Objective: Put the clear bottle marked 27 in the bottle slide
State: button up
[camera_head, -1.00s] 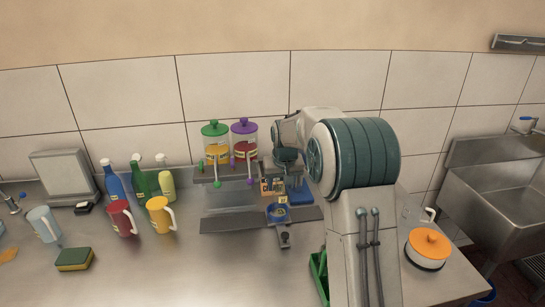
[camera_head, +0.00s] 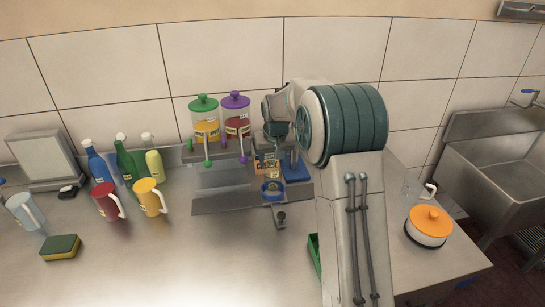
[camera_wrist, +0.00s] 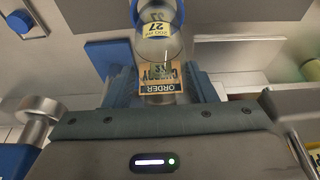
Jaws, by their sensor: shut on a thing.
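The clear bottle marked 27 (camera_wrist: 160,48) is between the blue fingers of my gripper (camera_wrist: 160,88), which is shut on it. Its yellow label and number appear upside down in the wrist view. The bottle's far end is at a blue ring (camera_wrist: 137,12); I cannot tell how far it sits inside. In the head view the bottle slide (camera_head: 281,217) is a grey rail with a dark knob and a blue ring, in front of the pump stand. My arm comes in from the right above it. The bottle is mostly hidden there.
A green-lidded pump jar (camera_head: 205,115) and a purple-lidded one (camera_head: 236,113) stand just left of my gripper. An order card (camera_head: 267,163) stands behind the slide. A red jug (camera_head: 105,201) and a yellow jug (camera_head: 148,196) stand left.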

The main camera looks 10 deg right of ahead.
aim_at(273, 166)
dwell(0.4)
jog(key=shift+f+b, duration=0.7)
jog(key=shift+f, duration=0.1)
jog(key=shift+f, duration=0.1)
jog(key=shift+f, duration=0.15)
jog(key=shift+f+b, duration=0.6)
jog(key=shift+b, duration=0.05)
dwell(0.5)
jog(key=o, duration=1.6)
jog(key=shift+c, duration=0.2)
notch_tip(273, 166, up, 9)
jog(key=p, duration=0.6)
jog(key=shift+r, duration=0.1)
